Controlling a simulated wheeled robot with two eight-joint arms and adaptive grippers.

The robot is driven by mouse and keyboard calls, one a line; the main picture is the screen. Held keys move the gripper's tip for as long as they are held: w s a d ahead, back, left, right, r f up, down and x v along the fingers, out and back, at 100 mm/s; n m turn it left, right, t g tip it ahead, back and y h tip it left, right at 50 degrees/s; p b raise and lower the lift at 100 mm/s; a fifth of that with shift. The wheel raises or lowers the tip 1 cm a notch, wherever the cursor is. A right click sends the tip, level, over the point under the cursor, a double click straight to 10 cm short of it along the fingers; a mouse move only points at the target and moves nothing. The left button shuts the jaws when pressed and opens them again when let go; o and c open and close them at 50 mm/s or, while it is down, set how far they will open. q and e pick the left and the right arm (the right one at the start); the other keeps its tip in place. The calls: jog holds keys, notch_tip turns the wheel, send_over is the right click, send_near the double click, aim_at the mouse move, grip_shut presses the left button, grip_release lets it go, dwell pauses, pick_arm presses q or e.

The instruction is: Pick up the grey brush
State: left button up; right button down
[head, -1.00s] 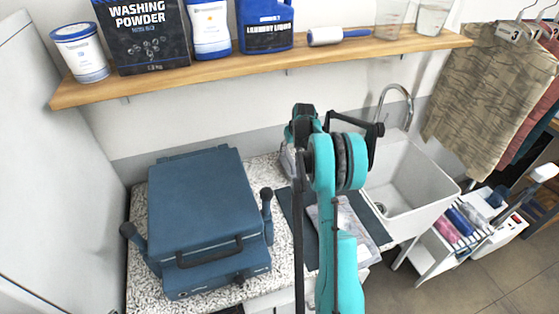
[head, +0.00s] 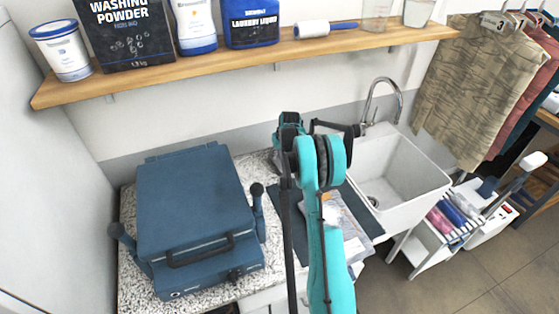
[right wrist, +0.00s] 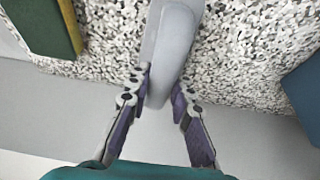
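The grey brush (right wrist: 172,45) shows in the right wrist view as a smooth, long grey body over the speckled counter. My right gripper (right wrist: 161,86) has one fingertip against each side of its lower end and looks shut on it. Whether it is lifted off the counter I cannot tell. In the head view my right gripper (head: 287,128) is at the back of the counter, right of the blue case-like machine, and the brush is mostly hidden by the arm. My left gripper is not in view.
A green and yellow sponge (right wrist: 45,25) lies near the brush. The blue machine (head: 190,205) fills the counter's left. A dark mat (head: 362,212) bears a clear packet. A white sink (head: 395,175) stands right. Above runs a wooden shelf (head: 250,62) with containers and a lint roller (head: 312,29).

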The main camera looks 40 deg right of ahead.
jog(key=shift+r, duration=0.1)
notch_tip(320, 180, up, 4)
jog(key=shift+r+p, duration=0.1)
jog(key=shift+p, duration=0.4)
jog(key=s+d+r+p, duration=0.1)
jog(key=s+d+r, duration=0.1)
jog(key=d+r, duration=0.4)
jog(key=d, duration=0.5)
jog(key=shift+d+r, duration=0.25)
jog(key=shift+d, duration=0.05)
